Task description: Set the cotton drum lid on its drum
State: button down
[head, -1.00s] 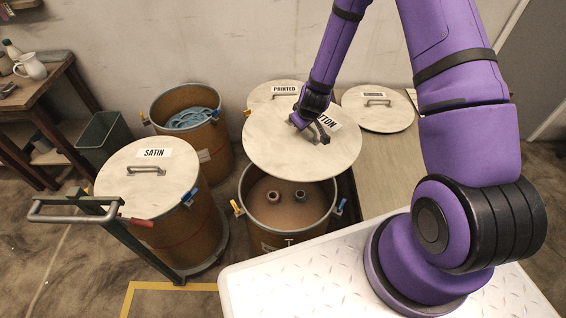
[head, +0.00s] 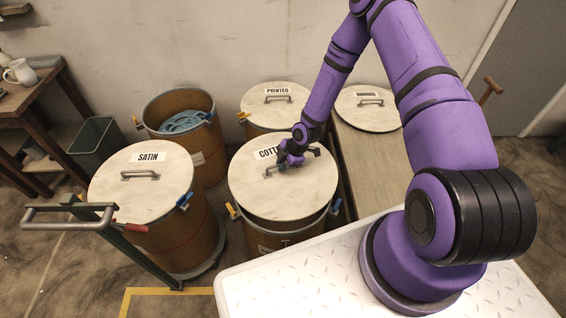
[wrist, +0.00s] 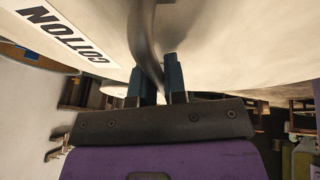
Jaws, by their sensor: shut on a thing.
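The cotton drum lid (head: 262,201) is a round pale disc with a COTTON label and a bar handle. In the head view it is over the cotton drum (head: 275,241), a brown drum with yellow and blue clips at its rim. The lid hides the drum's opening; a strip of the rim's front shows below the lid's near edge. I cannot tell whether they touch. My gripper (head: 287,163) is shut on the lid's handle. In the wrist view, the fingers (wrist: 160,80) pinch the dark handle bar (wrist: 144,40), with the lid (wrist: 225,45) beyond it.
An open drum with blue coils (head: 185,120) stands behind, and the lidded PRINTED drum (head: 280,98) at the back. A spare lid (head: 367,112) lies on a bench (head: 372,160) at right.

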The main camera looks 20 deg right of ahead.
jog(key=shift+f, duration=4.65)
jog(key=c, duration=1.1)
grip_release()
jog(key=v, duration=1)
jog(key=shift+d+r, duration=0.1)
jog(key=shift+r, duration=0.2)
